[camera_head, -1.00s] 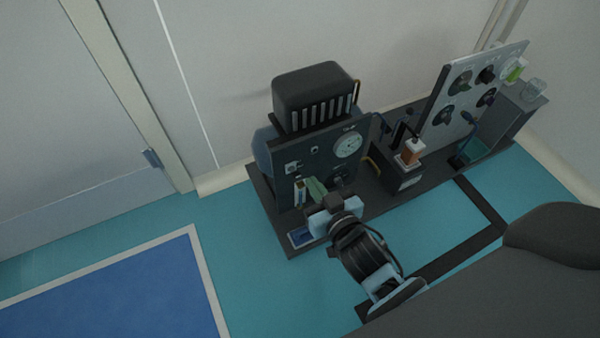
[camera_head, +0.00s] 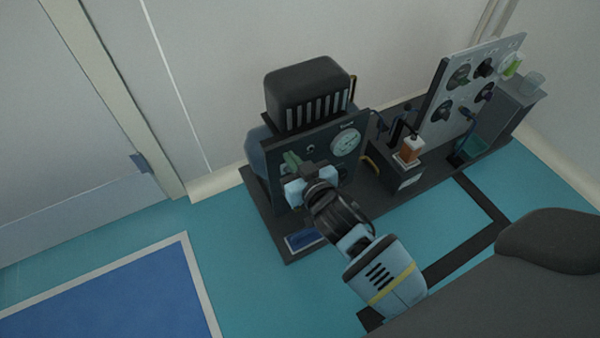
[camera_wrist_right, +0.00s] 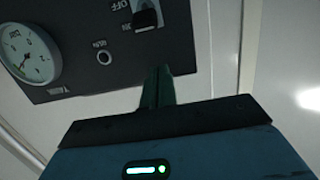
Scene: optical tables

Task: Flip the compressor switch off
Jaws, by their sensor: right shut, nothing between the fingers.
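The compressor (camera_head: 311,92) stands on a dark base, with a dark front panel (camera_head: 350,124). In the right wrist view, the panel appears upside down, and its black switch (camera_wrist_right: 146,17) is at the top edge, partly cut off, beside OFF and ON lettering. I cannot tell for sure which way the switch is set. My right gripper (camera_head: 291,160) is in front of the panel's left part and hides the switch in the head view. Its green fingers (camera_wrist_right: 158,86) are shut and empty, just short of the switch, apparently apart from it. My left gripper is not in view.
A round gauge (camera_head: 346,142) is on the panel, right of my gripper; it also shows in the wrist view (camera_wrist_right: 28,52). A box with an orange-brown part (camera_head: 408,150) and a grey knob board (camera_head: 468,95) stand to the right. The floor at front left is clear.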

